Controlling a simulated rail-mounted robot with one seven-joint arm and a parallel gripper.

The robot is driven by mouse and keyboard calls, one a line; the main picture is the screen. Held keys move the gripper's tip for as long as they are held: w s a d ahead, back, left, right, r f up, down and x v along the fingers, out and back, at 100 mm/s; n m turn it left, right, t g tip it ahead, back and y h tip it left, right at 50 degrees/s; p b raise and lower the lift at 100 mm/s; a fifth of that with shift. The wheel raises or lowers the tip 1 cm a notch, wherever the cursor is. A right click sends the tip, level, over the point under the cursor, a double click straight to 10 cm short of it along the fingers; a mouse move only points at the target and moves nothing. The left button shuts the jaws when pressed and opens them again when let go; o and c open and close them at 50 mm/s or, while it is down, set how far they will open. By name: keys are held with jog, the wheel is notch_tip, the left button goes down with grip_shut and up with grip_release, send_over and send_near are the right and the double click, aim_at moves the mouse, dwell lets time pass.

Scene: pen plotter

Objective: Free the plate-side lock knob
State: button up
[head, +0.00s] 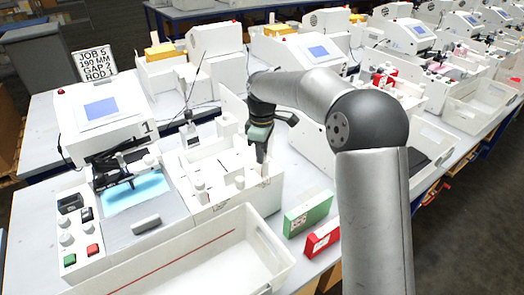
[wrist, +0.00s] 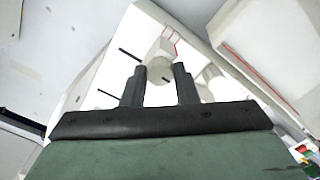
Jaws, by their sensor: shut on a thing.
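My gripper (head: 262,156) reaches down to the right end of the white open-topped unit (head: 222,208) in the head view. In the wrist view, the two dark fingers of my gripper (wrist: 161,88) are closed on a pale round knob (wrist: 160,72), one finger on each side. The knob has a small dark mark on it. It is largely hidden behind the fingers in the head view. Other white knobs (head: 200,190) stand on the same unit. I cannot tell from labels which one is the plate-side knob.
A machine with a screen (head: 101,111) and a lit blue area stands at the left. A long white bin (head: 205,262) lies in front of the unit. A green box (head: 308,213) and a red box (head: 322,238) stand at the right. A sign (head: 94,65) reads "JOB 5, 190 MM, GAP 2, ROD".

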jog(key=shift+r, duration=0.1)
jog(key=o, duration=1)
notch_tip(320, 180, up, 17)
jog(key=shift+r, duration=0.2)
